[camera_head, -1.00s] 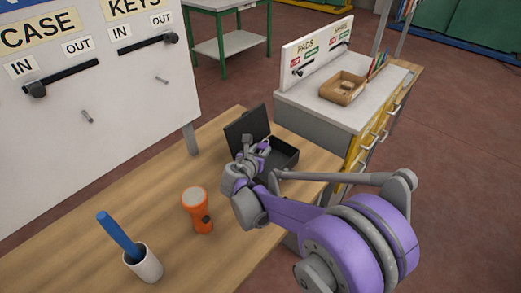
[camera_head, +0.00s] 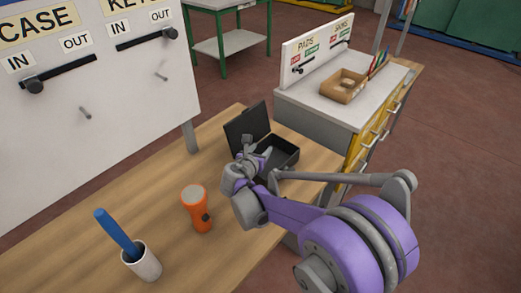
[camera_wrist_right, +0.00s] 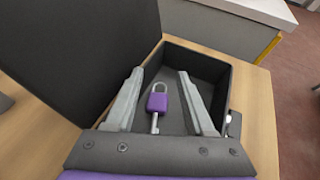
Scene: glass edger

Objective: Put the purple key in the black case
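The black case (camera_head: 291,150) stands open on the wooden table, its lid (camera_head: 244,127) raised. In the right wrist view its wall (camera_wrist_right: 221,70) and lid (camera_wrist_right: 75,50) show. The purple key (camera_wrist_right: 157,103), a purple body with a grey loop and a grey shaft, appears within the case's outline, lying on its floor as far as I can tell. My right gripper (camera_head: 258,155) is at the case. In the wrist view its two grey fingers (camera_wrist_right: 160,75) are spread, with the key between them and gaps on both sides. My left gripper is not in view.
An orange flashlight (camera_head: 197,210) stands on the table (camera_head: 88,258) left of my right arm. A white cup (camera_head: 143,263) holding a blue item (camera_head: 117,233) is nearer. A white panel (camera_head: 150,95) stands behind, and a cabinet with a cardboard box (camera_head: 343,88) is at right.

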